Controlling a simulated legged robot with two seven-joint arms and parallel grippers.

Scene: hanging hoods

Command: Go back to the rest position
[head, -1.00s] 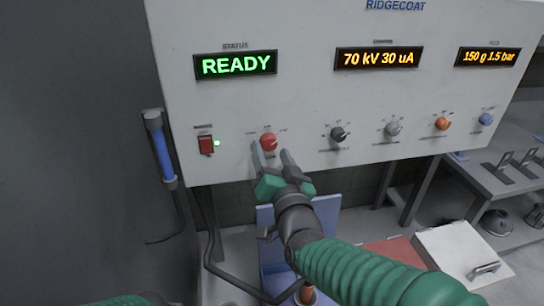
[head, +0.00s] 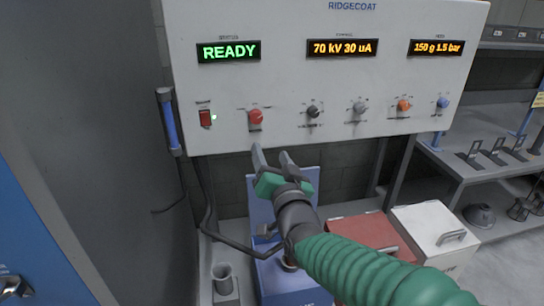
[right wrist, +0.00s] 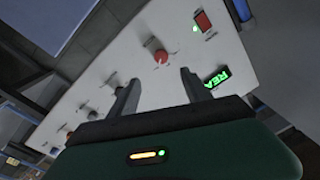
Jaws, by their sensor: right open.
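My right gripper (head: 271,158) is open and empty, just below the lower edge of the control panel (head: 320,75) in the head view. Its two fingers point up toward the red knob (head: 255,118) and are apart from it. In the right wrist view, the open fingers (right wrist: 158,88) stand in front of the tilted panel, with the red knob (right wrist: 160,56) beyond the gap between them. The panel's status display (head: 229,51) reads READY. The red switch (head: 205,118) has a lit green light beside it. My left gripper is not in view.
A blue bin (head: 262,200) stands below the panel behind my right arm. A red box (head: 355,232) and a white box (head: 435,232) with handles stand to the right. A grey cup (head: 222,277) is at lower left. A shelf (head: 470,171) with metal brackets is at right.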

